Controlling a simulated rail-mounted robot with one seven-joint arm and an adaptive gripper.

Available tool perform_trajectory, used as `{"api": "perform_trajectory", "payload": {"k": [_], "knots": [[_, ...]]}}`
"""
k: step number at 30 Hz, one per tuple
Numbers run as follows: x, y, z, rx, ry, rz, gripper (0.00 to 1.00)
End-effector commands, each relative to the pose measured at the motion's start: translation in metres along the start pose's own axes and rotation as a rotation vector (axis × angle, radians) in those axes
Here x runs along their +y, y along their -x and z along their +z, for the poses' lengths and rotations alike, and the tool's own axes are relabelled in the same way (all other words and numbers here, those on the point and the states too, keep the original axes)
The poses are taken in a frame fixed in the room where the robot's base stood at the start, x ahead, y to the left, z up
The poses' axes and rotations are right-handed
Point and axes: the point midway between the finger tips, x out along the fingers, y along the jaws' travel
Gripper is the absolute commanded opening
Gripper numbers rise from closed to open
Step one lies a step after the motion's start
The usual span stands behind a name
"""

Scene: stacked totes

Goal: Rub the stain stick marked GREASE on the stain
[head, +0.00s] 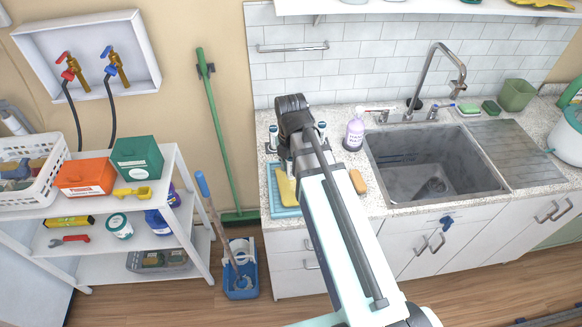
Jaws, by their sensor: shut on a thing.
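My gripper (292,118) is at the left end of the counter, beside the tiled wall. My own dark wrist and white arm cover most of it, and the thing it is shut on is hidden. Small white and teal upright items, perhaps stain sticks, stand to its left (274,131) and right (321,129). Their markings are too small to read. A yellow cloth (285,190) lies on a blue tray (278,206) in front of the gripper, partly behind my arm. I cannot make out a stain.
A lilac bottle (354,134) stands right of my arm, near the sink (430,165) and its tall tap (440,62). An orange-brown sponge (358,181) lies close to my arm. A shelf rack (100,215) with boxes stands left. A green broom (215,135) leans on the wall.

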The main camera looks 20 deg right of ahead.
Motion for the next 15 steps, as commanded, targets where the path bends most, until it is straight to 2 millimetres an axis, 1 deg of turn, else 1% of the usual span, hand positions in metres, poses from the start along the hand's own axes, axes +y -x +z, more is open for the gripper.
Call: {"api": "perform_trajectory", "payload": {"k": [1,2,7,10,15], "knots": [[0.000,0.009,0.000,0.000,0.000,0.000,0.00],[0.001,0.009,0.000,-0.001,0.001,0.001,0.00],[0.001,0.022,0.000,-0.001,0.002,0.001,0.00],[0.001,0.027,0.000,-0.001,0.002,0.001,0.00],[0.001,0.028,-0.001,0.000,0.002,0.000,0.00]]}}
